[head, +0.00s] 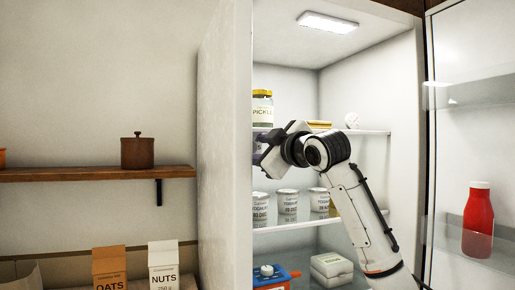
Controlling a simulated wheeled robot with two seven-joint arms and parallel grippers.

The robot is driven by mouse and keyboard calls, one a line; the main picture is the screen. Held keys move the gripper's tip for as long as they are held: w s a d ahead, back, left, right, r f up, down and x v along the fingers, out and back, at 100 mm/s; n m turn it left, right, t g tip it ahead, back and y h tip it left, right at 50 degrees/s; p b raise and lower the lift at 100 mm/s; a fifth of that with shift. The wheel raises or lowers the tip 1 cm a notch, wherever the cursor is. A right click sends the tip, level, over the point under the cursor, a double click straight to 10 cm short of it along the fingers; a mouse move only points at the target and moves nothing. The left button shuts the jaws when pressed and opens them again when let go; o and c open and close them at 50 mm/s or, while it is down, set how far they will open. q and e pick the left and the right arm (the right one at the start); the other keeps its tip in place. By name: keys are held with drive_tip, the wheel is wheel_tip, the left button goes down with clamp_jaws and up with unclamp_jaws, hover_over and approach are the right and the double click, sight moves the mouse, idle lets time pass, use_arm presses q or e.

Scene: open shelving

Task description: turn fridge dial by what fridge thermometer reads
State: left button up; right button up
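The fridge (360,75) stands open, with its door at the right. A small round white part (351,120) shows near the right inner wall, just above the upper shelf. It may be the dial or the thermometer; it is too small to tell, and no reading or marks are legible. My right arm reaches in from the lower right. Its gripper (268,161) is at the left of the fridge opening, near the upper shelf's front, left of the round part and apart from it. Its fingers are dark and I cannot tell if they are open. My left gripper is out of view.
A pickle jar (262,112) and a partly hidden purple item stand behind my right gripper. Yoghurt pots (288,203) line the middle shelf. A red bottle (478,215) stands in the door.

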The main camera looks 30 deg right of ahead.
drive_tip(key=c, duration=0.9)
drive_tip(key=shift+c, duration=0.7)
drive_tip(key=shift+m, duration=0.4)
drive_tip(key=m, duration=0.4)
drive_tip(key=shift+a+f+m+t, duration=0.15)
drive_tip(key=shift+m+t, duration=0.15)
drive_tip(key=shift+m, duration=0.1)
drive_tip(key=m+h, duration=0.1)
drive_tip(key=m, duration=0.4)
drive_tip(key=shift+a+f+p, duration=0.1)
drive_tip(key=shift+p, duration=0.25)
drive_tip(key=m, duration=0.4)
drive_tip(key=shift+t+h+p, duration=0.4)
drive_tip(key=m+h+p, duration=0.1)
drive_tip(key=m, duration=0.3)
drive_tip(key=shift+w+a+m, duration=0.1)
drive_tip(key=shift+a+m, duration=0.05)
drive_tip(key=shift+m, duration=0.55)
